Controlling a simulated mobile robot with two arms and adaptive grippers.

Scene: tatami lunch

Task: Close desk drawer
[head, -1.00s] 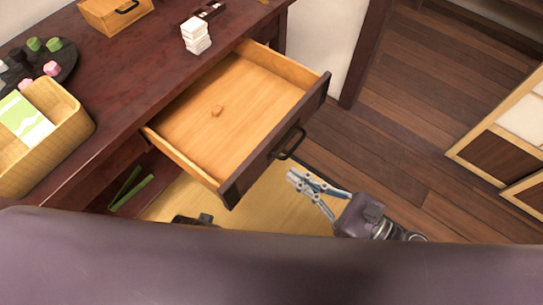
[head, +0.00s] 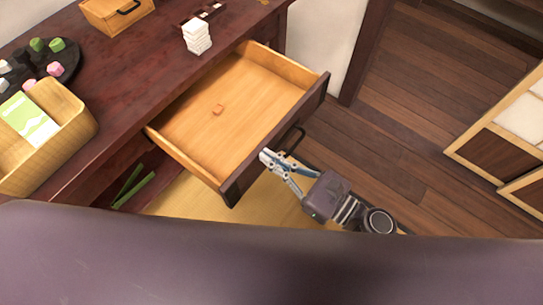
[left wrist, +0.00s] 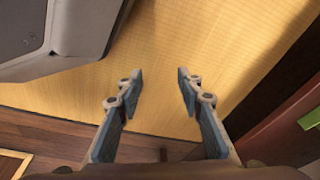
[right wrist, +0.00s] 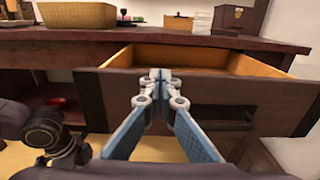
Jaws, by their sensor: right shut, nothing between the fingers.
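The desk drawer (head: 222,115) stands pulled well out of the dark red desk (head: 110,75). The drawer's dark front carries a black handle (head: 290,141). My right gripper (head: 265,156) is shut and empty at the drawer front, just left of the handle. In the right wrist view its closed tips (right wrist: 160,75) overlap the drawer front (right wrist: 210,100); I cannot tell whether they touch it. In the left wrist view my left gripper (left wrist: 158,78) is open and empty above the tatami.
On the desk are a wooden basket (head: 75,115), a dark plate of sweets (head: 50,62), a white stack (head: 196,36) and a small wooden box (head: 117,12). Free floor (head: 400,130) lies right of the drawer. A pale-framed cabinet (head: 500,150) stands at the far right.

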